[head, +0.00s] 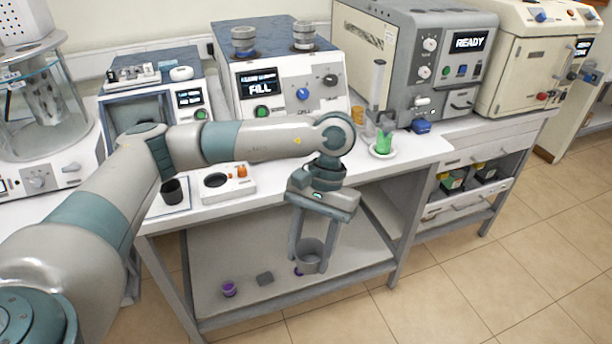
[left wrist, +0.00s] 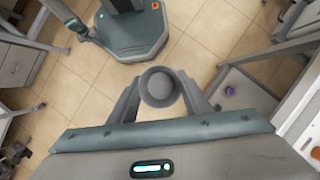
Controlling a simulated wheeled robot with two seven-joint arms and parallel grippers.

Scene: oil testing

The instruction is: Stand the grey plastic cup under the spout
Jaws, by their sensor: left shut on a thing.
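The grey plastic cup (head: 310,262) is held between the fingers of my left gripper (head: 311,250), in front of the bench and below its top. The gripper is shut on it, and the cup looks roughly upright. In the left wrist view the cup (left wrist: 158,86) shows its round mouth between the two fingertips (left wrist: 160,92). No contents can be made out. A grey machine reading READY (head: 455,60) stands on the bench at the back right. I cannot make out clearly which part is the spout. My right gripper is not in view.
A green cup (head: 383,140) stands on a white saucer (head: 373,153) before the grey machine, near a blue item (head: 421,126). A dark cup (head: 172,190) stands at the bench's left. The bench's front edge (head: 420,165) lies between my gripper and the machines. A purple item (head: 229,288) is on the lower shelf.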

